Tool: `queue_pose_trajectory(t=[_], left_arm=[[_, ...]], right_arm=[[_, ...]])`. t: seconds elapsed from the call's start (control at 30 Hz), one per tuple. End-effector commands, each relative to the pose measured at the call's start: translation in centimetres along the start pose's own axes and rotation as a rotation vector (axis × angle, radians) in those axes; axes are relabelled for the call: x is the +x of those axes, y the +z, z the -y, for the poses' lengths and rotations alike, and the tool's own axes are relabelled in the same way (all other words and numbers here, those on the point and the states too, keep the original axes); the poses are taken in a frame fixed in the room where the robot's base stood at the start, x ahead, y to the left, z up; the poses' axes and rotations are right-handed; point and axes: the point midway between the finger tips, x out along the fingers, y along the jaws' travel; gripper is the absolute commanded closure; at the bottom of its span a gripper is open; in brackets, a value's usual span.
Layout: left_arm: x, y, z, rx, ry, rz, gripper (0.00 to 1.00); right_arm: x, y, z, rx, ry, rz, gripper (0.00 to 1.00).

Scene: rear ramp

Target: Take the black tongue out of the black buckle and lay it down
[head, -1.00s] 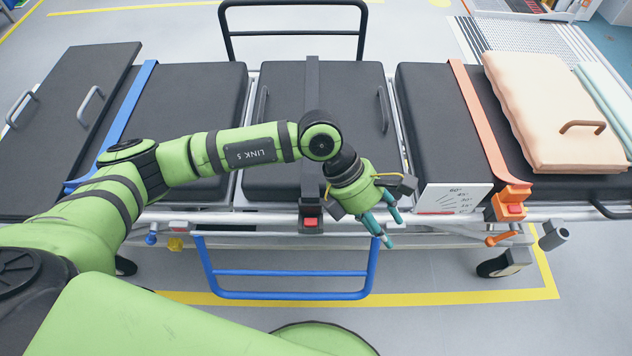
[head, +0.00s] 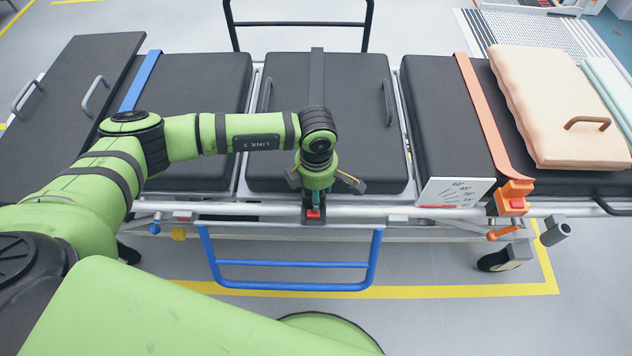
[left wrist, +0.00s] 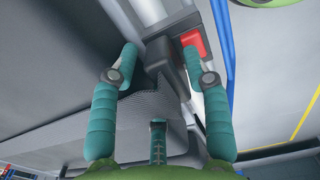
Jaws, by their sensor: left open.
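The black buckle (head: 314,214), with its red button, sits on the near rail of the stretcher below the middle cushion. It also shows in the left wrist view (left wrist: 195,45). The black tongue (left wrist: 160,58) is a dark block at the end of the grey woven strap (left wrist: 146,112), against the buckle; how deep it sits in it I cannot tell. My left gripper (head: 314,194) is over the buckle and hides the tongue in the head view. In the left wrist view its open teal fingers (left wrist: 159,53) stand either side of the tongue, one beside the red button.
The black strap (head: 316,80) crosses the middle cushion. An orange buckle (head: 513,197) is to the right, beside a white angle scale (head: 455,191). A blue side rail (head: 290,290) hangs below the near edge. A beige pillow (head: 550,110) lies at the right.

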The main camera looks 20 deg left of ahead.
Motion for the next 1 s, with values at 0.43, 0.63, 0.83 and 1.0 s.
queue_pose_trajectory(t=[0.43, 0.63, 0.83, 1.0], left_arm=[[0.28, 0.02, 0.04, 0.001, -0.001, 0.0, 0.99], [0.27, 0.01, 0.04, 0.001, -0.001, 0.0, 1.0], [0.1, 0.01, 0.03, 0.001, 0.0, 0.0, 1.0], [-0.54, 0.02, 0.01, 0.0, 0.0, 0.001, 1.0]], right_arm=[[-0.01, 0.02, 0.02, 0.0, 0.0, 0.0, 0.6], [-0.01, 0.02, 0.05, -0.001, -0.001, 0.0, 0.6], [-0.13, 0.0, 0.07, -0.001, -0.001, 0.0, 0.6], [-0.57, -0.04, 0.07, -0.001, -0.001, 0.0, 0.6]])
